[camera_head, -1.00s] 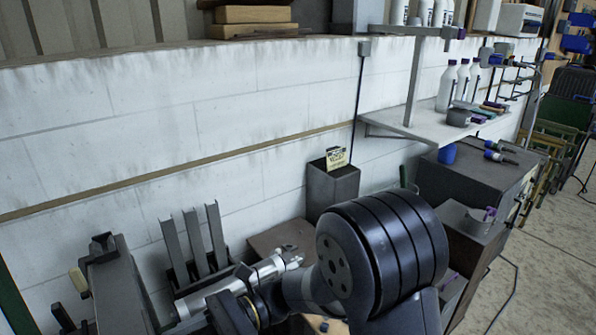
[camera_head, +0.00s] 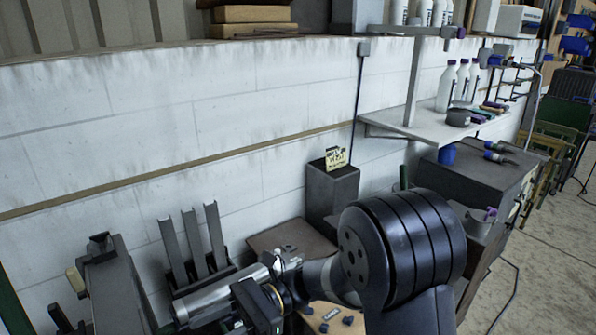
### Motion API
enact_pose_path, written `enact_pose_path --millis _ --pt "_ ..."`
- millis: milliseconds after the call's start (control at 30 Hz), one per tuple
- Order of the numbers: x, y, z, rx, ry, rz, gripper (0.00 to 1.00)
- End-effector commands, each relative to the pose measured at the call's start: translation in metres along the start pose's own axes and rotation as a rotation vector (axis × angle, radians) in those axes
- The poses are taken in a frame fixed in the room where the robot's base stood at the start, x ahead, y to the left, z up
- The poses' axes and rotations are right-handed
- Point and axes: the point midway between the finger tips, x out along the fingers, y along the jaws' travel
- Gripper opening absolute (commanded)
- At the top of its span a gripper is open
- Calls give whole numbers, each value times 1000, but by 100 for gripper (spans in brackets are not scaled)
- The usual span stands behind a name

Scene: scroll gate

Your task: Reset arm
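My arm fills the lower middle of the head view, with a large black ribbed joint at the right and a dark joint with a brass ring at the left. A silver cylindrical part lies beside the dark joint, pointing up and to the right. I cannot make out my gripper's fingers, so whether they are open or shut does not show. No held object is visible.
A white wall (camera_head: 150,140) runs behind the arm. A dark square post (camera_head: 332,195) bears a small yellow sign (camera_head: 336,158). Upright metal channels (camera_head: 195,245) stand at left. A shelf (camera_head: 425,128) with bottles (camera_head: 447,88) and dark cabinets (camera_head: 475,180) are at right. Open floor (camera_head: 555,255) lies farther right.

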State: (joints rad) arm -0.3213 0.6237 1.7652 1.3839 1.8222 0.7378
Motion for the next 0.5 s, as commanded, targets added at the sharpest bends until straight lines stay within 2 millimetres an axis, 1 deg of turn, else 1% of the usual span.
enact_pose_path --millis 33,300,333,500 --pt "-12 0 -2 -1 0 -5 42" --pt "-59 0 -2 -1 1 -4 42" --pt "-48 1 2 1 0 4 42" --pt "-15 1 2 3 0 7 42"
